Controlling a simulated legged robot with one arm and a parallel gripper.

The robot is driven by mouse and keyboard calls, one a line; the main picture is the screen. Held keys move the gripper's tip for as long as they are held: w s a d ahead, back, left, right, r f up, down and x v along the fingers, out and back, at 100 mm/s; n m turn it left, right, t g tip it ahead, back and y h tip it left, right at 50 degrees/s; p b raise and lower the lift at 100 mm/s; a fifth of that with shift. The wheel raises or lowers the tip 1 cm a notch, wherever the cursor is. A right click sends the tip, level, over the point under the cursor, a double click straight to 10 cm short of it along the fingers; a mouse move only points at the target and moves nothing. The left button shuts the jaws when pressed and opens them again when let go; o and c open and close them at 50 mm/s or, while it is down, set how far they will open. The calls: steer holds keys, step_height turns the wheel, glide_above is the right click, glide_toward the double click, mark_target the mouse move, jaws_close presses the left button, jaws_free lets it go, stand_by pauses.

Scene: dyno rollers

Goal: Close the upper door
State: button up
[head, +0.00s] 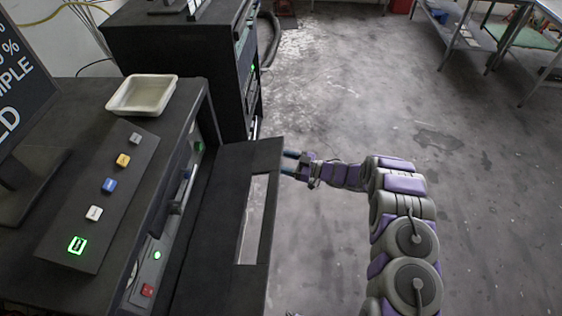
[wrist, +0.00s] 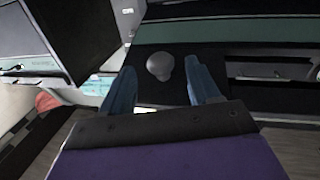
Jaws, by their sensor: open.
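The upper door (head: 222,200) is a dark panel with a cut-out window, folded open and standing out to the right from the front of the black cabinet (head: 95,100). My gripper (head: 289,164) is at the door's outer right edge, with its blue fingers open and pointing left at it. In the wrist view, my gripper (wrist: 160,80) has its two blue fingers apart. A grey round knob (wrist: 160,64) on a dark panel shows between and beyond them. I cannot tell whether the fingers touch anything.
A button panel (head: 100,195) and a white tray (head: 142,95) are on the cabinet top. A second black cabinet (head: 175,50) stands behind. Metal tables (head: 450,30) are at the far right. The grey floor (head: 490,190) on the right is clear.

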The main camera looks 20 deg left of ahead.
steer(key=a, duration=0.4)
steer(key=shift+f, duration=0.35)
steer(key=shift+d+r, duration=0.15)
steer(key=shift+d, duration=0.4)
steer(key=shift+d+r, duration=0.15)
steer(key=shift+d, duration=0.35)
steer(key=shift+c, duration=0.4)
steer(key=shift+d+r, duration=0.1)
steer(key=shift+d, duration=0.25)
steer(key=shift+c, duration=1.4)
steer(key=shift+a, duration=0.1)
steer(key=shift+c, duration=0.8)
steer(key=shift+s+a, duration=0.1)
steer(key=shift+a, duration=0.5)
steer(key=c, duration=0.3)
steer(key=shift+a+f, duration=0.1)
steer(key=shift+f, duration=0.1)
steer(key=shift+c, duration=0.8)
jaws_close()
